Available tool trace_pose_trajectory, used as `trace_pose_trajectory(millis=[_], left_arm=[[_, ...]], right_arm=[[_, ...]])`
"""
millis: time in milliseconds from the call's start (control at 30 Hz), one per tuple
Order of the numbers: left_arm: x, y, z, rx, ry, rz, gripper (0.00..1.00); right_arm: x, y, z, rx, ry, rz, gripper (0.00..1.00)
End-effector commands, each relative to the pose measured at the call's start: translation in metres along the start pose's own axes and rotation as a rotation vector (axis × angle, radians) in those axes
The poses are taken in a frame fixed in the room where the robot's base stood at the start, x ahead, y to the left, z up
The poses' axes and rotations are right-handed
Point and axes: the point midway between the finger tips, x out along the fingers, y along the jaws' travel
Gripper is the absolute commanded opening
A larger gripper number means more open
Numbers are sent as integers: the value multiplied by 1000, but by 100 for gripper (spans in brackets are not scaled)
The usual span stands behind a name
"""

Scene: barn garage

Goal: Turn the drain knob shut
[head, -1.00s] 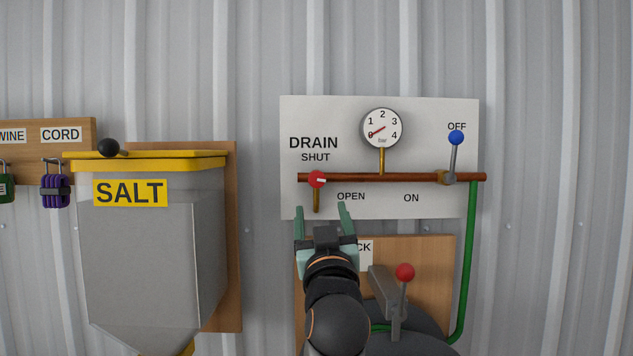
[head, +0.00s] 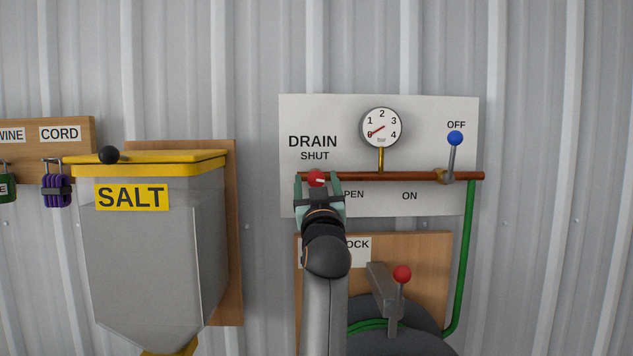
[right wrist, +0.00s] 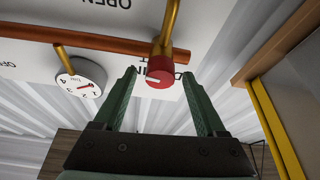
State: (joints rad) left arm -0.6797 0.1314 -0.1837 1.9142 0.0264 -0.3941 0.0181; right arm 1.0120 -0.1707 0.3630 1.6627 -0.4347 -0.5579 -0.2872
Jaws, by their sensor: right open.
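The red drain knob (head: 316,177) sits at the left end of the copper pipe on a white panel, below the word SHUT. It also shows in the right wrist view (right wrist: 160,72), with a white mark pointing toward the left there. In the head view the mark points right. My right gripper (head: 317,185) is open, with a green finger on each side of the knob. In the right wrist view, gaps show between the knob and both fingers (right wrist: 159,76). My gripper partly covers the OPEN label. My left gripper is not in view.
A gauge (head: 381,128) stands above the pipe (head: 400,176). A blue-tipped lever (head: 455,139) is at its right end. A red-tipped lever (head: 402,274) is below. A grey salt bin (head: 150,255) hangs to the left, with bare wall between.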

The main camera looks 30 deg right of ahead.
Motion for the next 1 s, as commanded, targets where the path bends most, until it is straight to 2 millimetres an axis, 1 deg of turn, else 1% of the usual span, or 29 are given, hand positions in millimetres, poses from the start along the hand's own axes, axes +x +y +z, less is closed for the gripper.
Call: trace_pose_trajectory(millis=[100, 700, 767, 1000], left_arm=[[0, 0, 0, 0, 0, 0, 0], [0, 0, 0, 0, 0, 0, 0], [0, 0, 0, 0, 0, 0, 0], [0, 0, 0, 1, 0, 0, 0]], right_arm=[[0, 0, 0, 0, 0, 0, 74], [0, 0, 0, -1, -1, 0, 6], [0, 0, 0, -1, -1, 0, 0], [0, 0, 0, -5, -1, -2, 0]])
